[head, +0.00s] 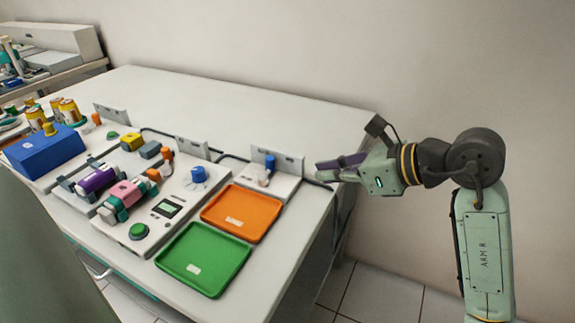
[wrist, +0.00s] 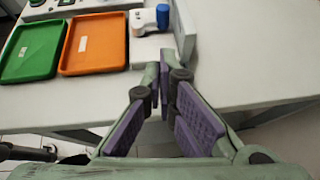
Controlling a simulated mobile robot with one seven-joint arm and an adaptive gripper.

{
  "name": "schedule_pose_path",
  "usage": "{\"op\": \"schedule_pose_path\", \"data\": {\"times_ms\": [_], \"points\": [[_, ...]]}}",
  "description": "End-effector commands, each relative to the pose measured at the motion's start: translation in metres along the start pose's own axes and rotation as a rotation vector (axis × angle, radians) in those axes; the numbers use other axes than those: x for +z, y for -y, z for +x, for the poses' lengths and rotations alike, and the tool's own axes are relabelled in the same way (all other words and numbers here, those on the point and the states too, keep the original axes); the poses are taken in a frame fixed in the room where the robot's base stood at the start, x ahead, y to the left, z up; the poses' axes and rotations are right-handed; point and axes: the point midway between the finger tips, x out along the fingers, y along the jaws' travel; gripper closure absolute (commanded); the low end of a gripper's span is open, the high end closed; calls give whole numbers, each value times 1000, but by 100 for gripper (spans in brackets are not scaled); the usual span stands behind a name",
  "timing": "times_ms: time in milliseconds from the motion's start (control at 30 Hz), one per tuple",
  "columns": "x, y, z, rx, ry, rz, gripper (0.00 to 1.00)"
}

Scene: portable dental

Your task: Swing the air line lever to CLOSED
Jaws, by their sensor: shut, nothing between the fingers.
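A small lever with a blue grip (head: 270,162) stands on a white base (head: 262,183) at the right end of the row of equipment, in front of a small upright plate. It looks like the air line lever; its markings are too small to read. The blue grip (wrist: 163,16) also shows near the top of the wrist view. My gripper (head: 322,172) is shut and empty, just right of the base and apart from the lever. Its fingertips (wrist: 167,62) point towards the upright plate's near end in the wrist view.
An orange tray (head: 242,212) and a green tray (head: 204,260) lie in front of the lever. A white unit with a blue knob (head: 198,174) and green button stands left of it. The upright plate (head: 291,165) is close to my fingers. The table's back is clear.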

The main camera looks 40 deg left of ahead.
Motion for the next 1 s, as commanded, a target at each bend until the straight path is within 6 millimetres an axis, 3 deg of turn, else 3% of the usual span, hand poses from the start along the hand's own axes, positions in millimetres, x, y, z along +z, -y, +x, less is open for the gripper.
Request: {"op": "schedule_pose_path", "data": {"times_ms": [200,400,633,1000], "points": [[3,-2,48,7,2,1,100],[15,-2,78,5,2,-1,100],[21,-1,92,2,1,0,100],[20,0,92,0,2,1,100]]}}
